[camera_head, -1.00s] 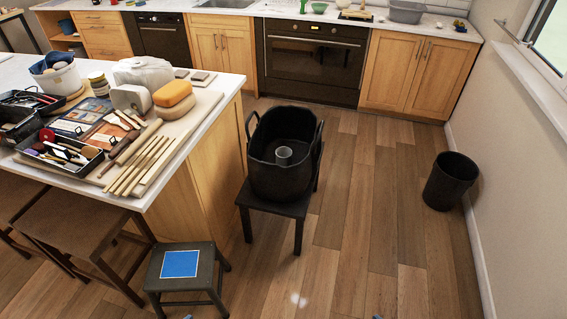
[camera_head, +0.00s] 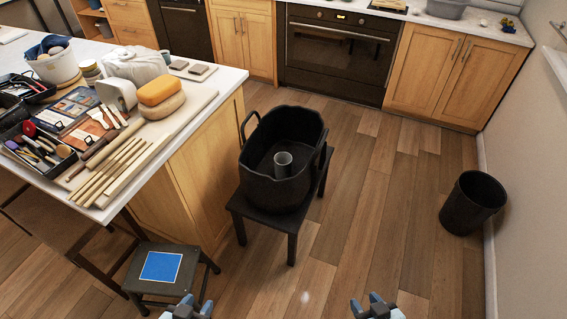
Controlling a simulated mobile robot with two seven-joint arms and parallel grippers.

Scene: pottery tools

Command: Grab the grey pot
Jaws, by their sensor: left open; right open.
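A small grey cylindrical pot (camera_head: 283,164) stands upright inside a large black tub (camera_head: 270,190) with side handles. The tub rests on a dark stool (camera_head: 240,207) in the middle of the view. My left gripper (camera_head: 188,306) is at the bottom edge, left of the tub and well apart from it, open and empty. My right gripper (camera_head: 377,306) is at the bottom edge, right of the tub and well apart from it, open and empty. Both grippers are partly cut off by the frame.
A counter (camera_head: 233,80) with pottery tools, sponges and wooden sticks stands at left. A low stool with a blue square (camera_head: 162,266) is near my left gripper. A black bin (camera_head: 472,203) stands at right. The wooden floor (camera_head: 370,190) between tub and bin is clear.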

